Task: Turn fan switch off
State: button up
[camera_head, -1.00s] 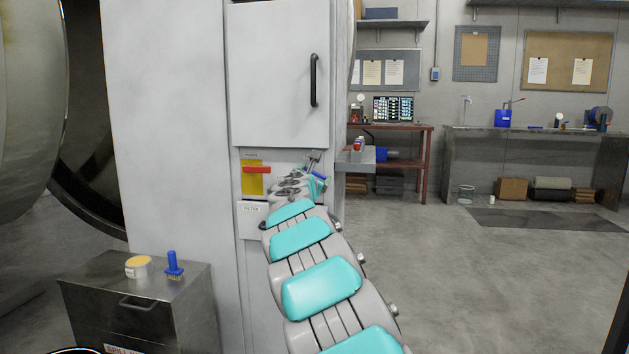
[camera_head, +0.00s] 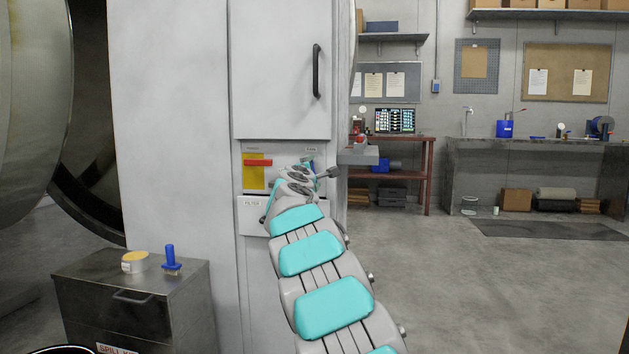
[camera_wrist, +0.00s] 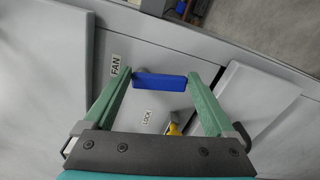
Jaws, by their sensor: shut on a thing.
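The fan switch has a blue bar handle (camera_wrist: 160,81) on a grey panel, beside a label reading FAN (camera_wrist: 114,67) in the wrist view. The bar lies across the label's reading direction. My gripper (camera_wrist: 161,78) is shut on the bar, with one green finger at each end. In the head view my gripper (camera_head: 308,165) is at the right part of the cabinet's control panel, and my wrist mostly hides the switch.
A red handle (camera_head: 258,162) on a yellow plate is just left of my wrist. A LOCK label (camera_wrist: 147,117) and a yellow part (camera_wrist: 173,128) lie near the bar. A metal box (camera_head: 135,295) stands lower left. Floor at right is clear.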

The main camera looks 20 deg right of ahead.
jog(key=shift+w+a+f+m+b, duration=0.15)
jog(key=shift+f+m+b, duration=0.15)
jog(key=shift+m+b, duration=0.65)
jog(key=shift+m, duration=0.35)
jog(key=o, duration=1.1)
jog(key=shift+c, duration=0.2)
jog(key=shift+r, duration=0.1)
jog(key=shift+a, duration=0.1)
jog(key=v, duration=0.7)
jog(key=shift+s+a, duration=0.15)
jog(key=shift+s, duration=0.2)
